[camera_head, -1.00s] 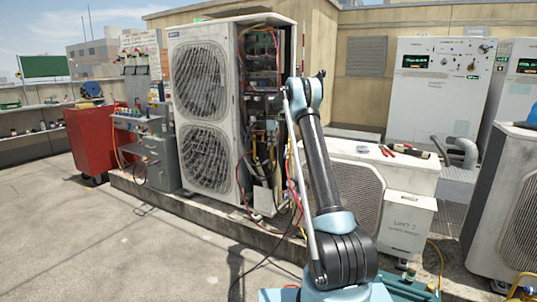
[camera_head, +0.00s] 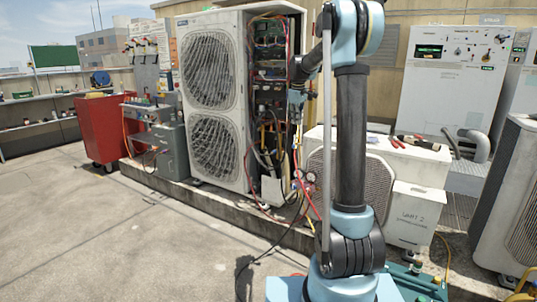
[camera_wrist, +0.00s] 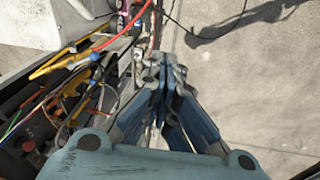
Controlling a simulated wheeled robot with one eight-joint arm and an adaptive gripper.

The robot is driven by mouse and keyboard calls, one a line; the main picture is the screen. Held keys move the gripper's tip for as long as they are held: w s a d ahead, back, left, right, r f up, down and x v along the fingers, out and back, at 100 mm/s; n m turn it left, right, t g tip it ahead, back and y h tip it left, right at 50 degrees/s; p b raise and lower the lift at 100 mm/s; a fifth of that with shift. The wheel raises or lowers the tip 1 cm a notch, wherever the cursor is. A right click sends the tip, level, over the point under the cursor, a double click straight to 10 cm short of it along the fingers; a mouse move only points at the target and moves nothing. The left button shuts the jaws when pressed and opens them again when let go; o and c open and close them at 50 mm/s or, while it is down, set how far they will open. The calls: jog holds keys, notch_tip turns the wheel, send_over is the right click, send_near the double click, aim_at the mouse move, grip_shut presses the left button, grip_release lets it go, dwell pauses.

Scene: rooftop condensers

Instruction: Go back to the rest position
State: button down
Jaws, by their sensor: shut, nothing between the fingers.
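My gripper shows in the wrist view (camera_wrist: 160,75) with its blue fingers together and nothing between them. It points down, with pale concrete below on the right and cables and hoses on the left. In the head view my arm rises in front of the open condenser unit (camera_head: 213,95). The wrist hangs close in front of that unit's open electrical bay (camera_head: 268,75); the fingertips are hard to make out there among the hoses. I cannot tell whether the fingers touch any hose.
Red and yellow hoses with gauges (camera_head: 309,178) hang beside the open bay. A lower condenser (camera_head: 345,160) with tools on top stands behind my arm. A red cabinet (camera_head: 100,130) stands at left. A teal case (camera_head: 415,282) lies at front right. Open concrete floor fills the left.

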jog(key=s+d+f+m, duration=0.1)
jog(key=s+d+m, duration=0.15)
jog(key=s, duration=1.15)
jog(key=s+d+f+m, duration=0.2)
jog(key=s+m, duration=0.1)
jog(key=s, duration=1.2)
jog(key=s+f+m, duration=0.2)
jog(key=s+f, duration=0.6)
jog(key=s, duration=0.3)
jog(key=s+d+f+m, duration=0.1)
jog(key=s+f+m, duration=0.1)
jog(key=s+f, duration=0.7)
jog(key=s, duration=0.3)
jog(key=shift+d, duration=0.15)
jog(key=shift+m, duration=0.25)
